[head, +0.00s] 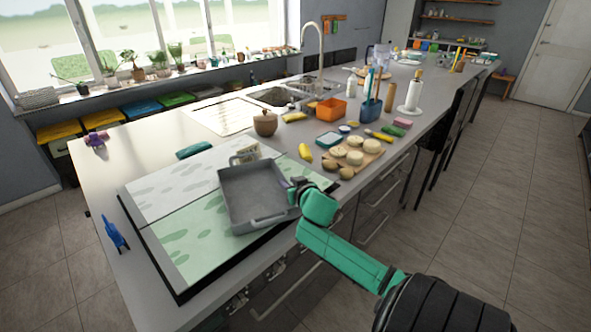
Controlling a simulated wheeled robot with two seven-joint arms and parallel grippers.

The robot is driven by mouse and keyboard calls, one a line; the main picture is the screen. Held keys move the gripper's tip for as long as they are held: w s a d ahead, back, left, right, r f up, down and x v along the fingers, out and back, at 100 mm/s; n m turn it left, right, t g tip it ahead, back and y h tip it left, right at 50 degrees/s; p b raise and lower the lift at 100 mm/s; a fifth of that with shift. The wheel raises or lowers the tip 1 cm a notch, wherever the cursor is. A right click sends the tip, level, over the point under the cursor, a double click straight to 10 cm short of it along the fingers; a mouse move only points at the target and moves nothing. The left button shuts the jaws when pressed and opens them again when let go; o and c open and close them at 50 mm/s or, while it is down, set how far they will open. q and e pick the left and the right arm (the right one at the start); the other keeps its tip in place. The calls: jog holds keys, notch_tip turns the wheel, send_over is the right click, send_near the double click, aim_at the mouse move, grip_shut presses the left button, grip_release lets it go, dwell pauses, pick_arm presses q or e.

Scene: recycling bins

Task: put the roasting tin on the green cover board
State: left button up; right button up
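The grey roasting tin (252,193) has a handle at its near end and one at its far end. It is over the right part of the two cover boards, covering part of the green cover board (187,243) and the right end of the pale grey-white board (165,184). I cannot tell whether it rests there or is held just above. My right gripper (288,185) is at the tin's right rim, its fingertips overlapping the rim; whether they are closed on it is unclear. My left gripper is not in view.
A blue figure (115,234) stands left of the boards and a purple one (95,139) at the far left. A teal case (194,149) lies behind the boards.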

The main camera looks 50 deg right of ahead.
jog(key=v, duration=1.1)
jog(key=shift+w+f, duration=0.1)
